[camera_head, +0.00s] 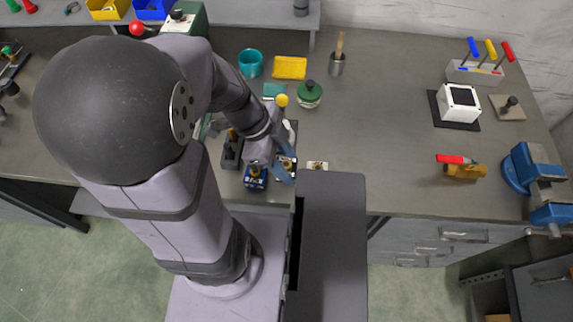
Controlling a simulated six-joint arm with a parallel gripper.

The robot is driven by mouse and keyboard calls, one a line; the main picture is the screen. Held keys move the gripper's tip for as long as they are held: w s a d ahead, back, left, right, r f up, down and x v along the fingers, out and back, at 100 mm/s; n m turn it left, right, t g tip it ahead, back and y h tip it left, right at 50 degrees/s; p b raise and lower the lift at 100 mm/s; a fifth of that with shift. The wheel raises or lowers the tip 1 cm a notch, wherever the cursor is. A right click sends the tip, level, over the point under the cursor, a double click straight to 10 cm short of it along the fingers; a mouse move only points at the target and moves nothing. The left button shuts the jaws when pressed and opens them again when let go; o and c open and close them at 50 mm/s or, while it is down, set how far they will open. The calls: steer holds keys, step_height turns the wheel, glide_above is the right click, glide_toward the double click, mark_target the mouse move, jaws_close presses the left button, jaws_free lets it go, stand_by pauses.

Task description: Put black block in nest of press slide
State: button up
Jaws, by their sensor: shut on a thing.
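My gripper (280,166) is low over the near part of the bench, in front of my arm. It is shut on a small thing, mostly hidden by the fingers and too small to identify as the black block. A dark block-like piece with a brass knob (231,152) stands to its left. A blue piece with a brass top (255,179) is close beside the gripper at the bench's front edge. A green machine with a red ball handle (190,17) is at the back left, partly behind my arm. I cannot make out the slide's nest.
A small pale plate with brass (317,167) lies right of the gripper. Behind stand a green-lidded jar (309,95), a teal cup (250,63) and a yellow tray (290,67).

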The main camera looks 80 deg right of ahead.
mark_target(286, 164)
step_height(286, 164, up, 9)
steer(key=shift+r, duration=0.1)
stand_by(0.3)
